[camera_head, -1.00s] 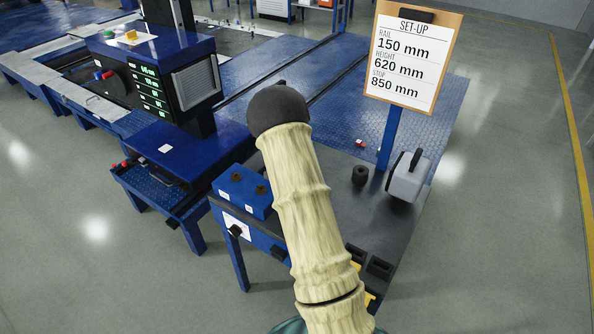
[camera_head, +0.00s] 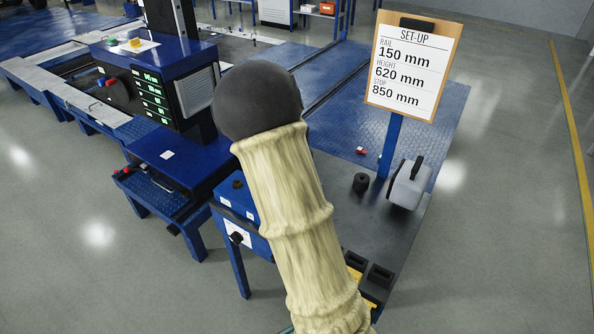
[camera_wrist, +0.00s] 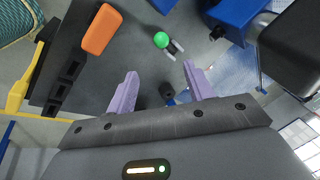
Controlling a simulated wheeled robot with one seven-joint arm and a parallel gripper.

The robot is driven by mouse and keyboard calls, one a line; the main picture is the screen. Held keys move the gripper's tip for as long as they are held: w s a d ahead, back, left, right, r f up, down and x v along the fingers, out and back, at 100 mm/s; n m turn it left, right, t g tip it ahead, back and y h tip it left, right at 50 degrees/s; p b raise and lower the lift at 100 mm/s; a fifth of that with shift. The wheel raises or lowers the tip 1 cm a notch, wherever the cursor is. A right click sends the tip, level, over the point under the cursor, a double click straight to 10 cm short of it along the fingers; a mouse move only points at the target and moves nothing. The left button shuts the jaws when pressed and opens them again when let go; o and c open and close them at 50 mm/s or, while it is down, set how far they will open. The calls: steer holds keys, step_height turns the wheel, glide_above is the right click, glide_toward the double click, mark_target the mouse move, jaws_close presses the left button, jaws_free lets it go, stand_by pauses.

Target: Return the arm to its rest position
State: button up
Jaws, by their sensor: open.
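My arm, in a ribbed cream sleeve with a dark grey rounded end, rises through the middle of the head view over the dark bench (camera_head: 345,215). My gripper (camera_wrist: 160,70) shows only in the wrist view; its two pale purple fingers stand apart with nothing held between them. The fingers are above the dark bench top. A small black cylinder (camera_wrist: 167,90) shows between the fingers, and it also stands on the bench in the head view (camera_head: 361,182).
A set-up board (camera_head: 413,66) on a blue post and a grey case (camera_head: 408,184) stand at the bench's right. A blue console (camera_head: 160,75) is at left. The wrist view shows an orange block (camera_wrist: 101,29), a green ball (camera_wrist: 161,40) and a slotted black rack (camera_wrist: 65,75).

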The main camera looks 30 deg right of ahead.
stand_by(0.4)
steer(key=s+a+r+n+y+p, duration=0.1)
steer(key=s+a+r+n, duration=0.1)
steer(key=s+a+n, duration=0.6)
steer(key=s+a+r+n+g+y+p, duration=0.1)
steer(key=s+a+r+n, duration=0.2)
steer(key=s+a+n, duration=0.6)
steer(key=s+n, duration=0.1)
steer(key=s, duration=0.2)
steer(key=shift+s+n+y+p, duration=0.25)
steer(key=shift+n+y+p, duration=0.15)
steer(key=shift+a+r, duration=0.1)
stand_by(0.5)
